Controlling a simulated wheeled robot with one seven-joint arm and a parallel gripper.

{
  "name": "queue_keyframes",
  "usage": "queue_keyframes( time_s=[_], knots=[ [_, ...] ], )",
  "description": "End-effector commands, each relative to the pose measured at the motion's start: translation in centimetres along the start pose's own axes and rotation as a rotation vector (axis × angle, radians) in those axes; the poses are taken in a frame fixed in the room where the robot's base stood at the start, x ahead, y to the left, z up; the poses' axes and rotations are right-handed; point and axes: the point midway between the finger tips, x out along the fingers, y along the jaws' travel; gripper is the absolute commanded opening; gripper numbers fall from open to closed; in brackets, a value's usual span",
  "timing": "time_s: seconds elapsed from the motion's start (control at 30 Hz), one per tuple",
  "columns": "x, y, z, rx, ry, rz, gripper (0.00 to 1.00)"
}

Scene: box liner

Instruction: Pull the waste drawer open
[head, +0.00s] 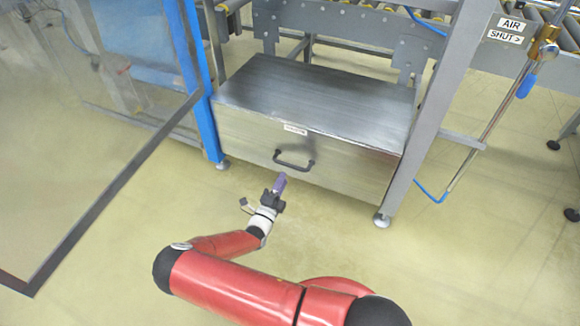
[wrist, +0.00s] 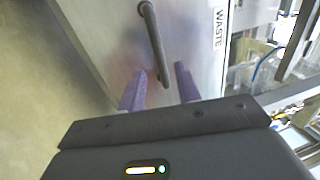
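The waste drawer (head: 330,163) is a brushed steel front under a flat steel top, and it looks shut. Its dark bar handle (head: 294,162) is at the middle of the front; it also shows in the wrist view (wrist: 153,40). A label reading WASTE (wrist: 219,28) is on the front. My gripper (head: 280,182) has purple fingers and is just in front of and below the handle. In the wrist view my gripper (wrist: 158,82) is open, its fingers apart on either side of the handle's near end. Whether they touch it I cannot tell.
A blue post (head: 203,85) and a clear panel (head: 75,120) stand at the left. A grey post (head: 440,105) stands at the right of the drawer, with an air pipe (head: 490,125) beyond it. The floor (head: 230,215) in front of the drawer is clear apart from my arm.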

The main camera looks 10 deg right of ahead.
Motion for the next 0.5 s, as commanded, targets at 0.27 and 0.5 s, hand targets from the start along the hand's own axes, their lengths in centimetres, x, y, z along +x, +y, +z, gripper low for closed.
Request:
queue_keyframes(
  time_s=[0.27,0.5],
  knots=[
    [4.0,0.1,0.0,-0.004,-0.002,-0.001,0.33],
    [7.0,0.1,0.0,-0.004,-0.002,0.0,0.33]
  ],
)
